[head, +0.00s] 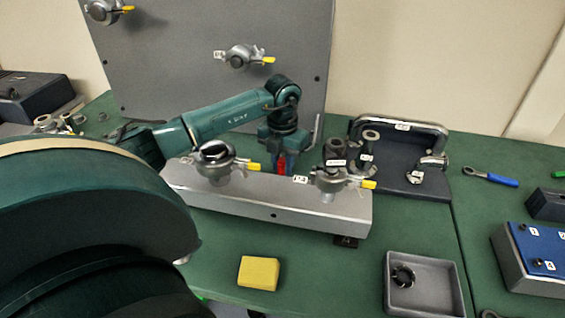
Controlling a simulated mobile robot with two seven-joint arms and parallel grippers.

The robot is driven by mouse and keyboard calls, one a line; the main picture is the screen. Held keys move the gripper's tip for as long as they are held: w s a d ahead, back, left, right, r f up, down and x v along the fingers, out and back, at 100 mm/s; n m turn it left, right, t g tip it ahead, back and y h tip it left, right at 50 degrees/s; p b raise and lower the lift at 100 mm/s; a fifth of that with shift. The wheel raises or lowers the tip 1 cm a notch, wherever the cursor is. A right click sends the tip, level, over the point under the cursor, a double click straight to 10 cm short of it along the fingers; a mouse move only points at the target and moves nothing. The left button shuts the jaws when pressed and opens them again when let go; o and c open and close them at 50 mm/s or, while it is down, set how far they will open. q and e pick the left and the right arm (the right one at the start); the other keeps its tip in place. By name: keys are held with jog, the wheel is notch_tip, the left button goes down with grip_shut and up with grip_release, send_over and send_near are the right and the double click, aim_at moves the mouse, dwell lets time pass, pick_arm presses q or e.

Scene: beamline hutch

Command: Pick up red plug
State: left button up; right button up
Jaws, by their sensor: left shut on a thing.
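The red plug (281,164) shows as a small red piece just behind the silver metal bar (270,208). My left gripper (283,153) points down behind the bar and is shut on the red plug. The plug's lower end is hidden by the bar, so I cannot tell whether it touches anything below. My right gripper is not in view.
Two valves with yellow handles (215,163) (330,180) stand on the bar, close in front of the left gripper. A dark carrier with a handle (397,180) is to the right. A yellow block (259,273) and grey tray (447,285) lie in front.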

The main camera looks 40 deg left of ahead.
aim_at(283, 159)
pick_arm(q)
grip_shut()
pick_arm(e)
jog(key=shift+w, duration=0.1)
pick_arm(q)
notch_tip(283, 159, up, 10)
jog(key=shift+r+b, duration=0.1)
jog(key=shift+b, duration=0.4)
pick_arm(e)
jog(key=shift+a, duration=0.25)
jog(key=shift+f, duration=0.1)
